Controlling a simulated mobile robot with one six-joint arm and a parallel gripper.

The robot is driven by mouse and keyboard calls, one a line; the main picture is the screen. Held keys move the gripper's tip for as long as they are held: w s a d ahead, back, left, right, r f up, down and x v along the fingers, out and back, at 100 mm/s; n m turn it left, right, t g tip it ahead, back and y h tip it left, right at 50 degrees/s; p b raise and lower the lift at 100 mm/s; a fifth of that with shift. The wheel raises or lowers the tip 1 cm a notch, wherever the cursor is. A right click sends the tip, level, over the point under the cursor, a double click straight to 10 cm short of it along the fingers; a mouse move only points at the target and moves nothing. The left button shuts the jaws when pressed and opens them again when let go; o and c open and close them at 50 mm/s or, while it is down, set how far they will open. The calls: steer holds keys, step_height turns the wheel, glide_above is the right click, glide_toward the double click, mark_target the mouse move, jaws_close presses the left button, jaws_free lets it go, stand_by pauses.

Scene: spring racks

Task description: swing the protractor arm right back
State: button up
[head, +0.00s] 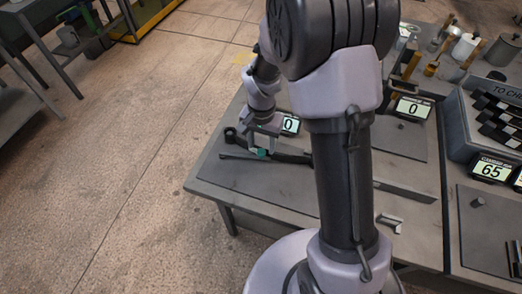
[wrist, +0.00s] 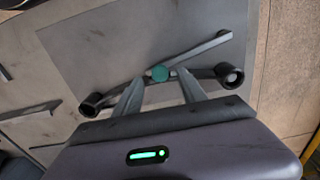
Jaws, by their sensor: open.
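A flat grey bar with a teal round knob (head: 262,153) at one end lies on a dark plate (head: 222,175); I take this bar for the protractor arm (wrist: 205,46). In the wrist view it runs from the knob to the upper right. A dark link with ringed ends (wrist: 93,103) lies beside the knob; how the parts join is hard to tell. My gripper (wrist: 160,74) is open, its two fingers on either side of the teal knob, which also shows in the wrist view (wrist: 160,72). I cannot tell if they touch it. My gripper also shows in the head view (head: 264,145).
A display reading 0 (head: 290,124) stands behind the plate, partly hidden by my arm. A long flat bar (head: 405,191) and a small angled piece (head: 390,222) lie to the right. A grey rack (head: 462,128) stands further right. Open floor lies left of the bench.

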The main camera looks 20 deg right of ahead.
steer(key=shift+f, duration=1.4)
jaws_close()
stand_by(0.4)
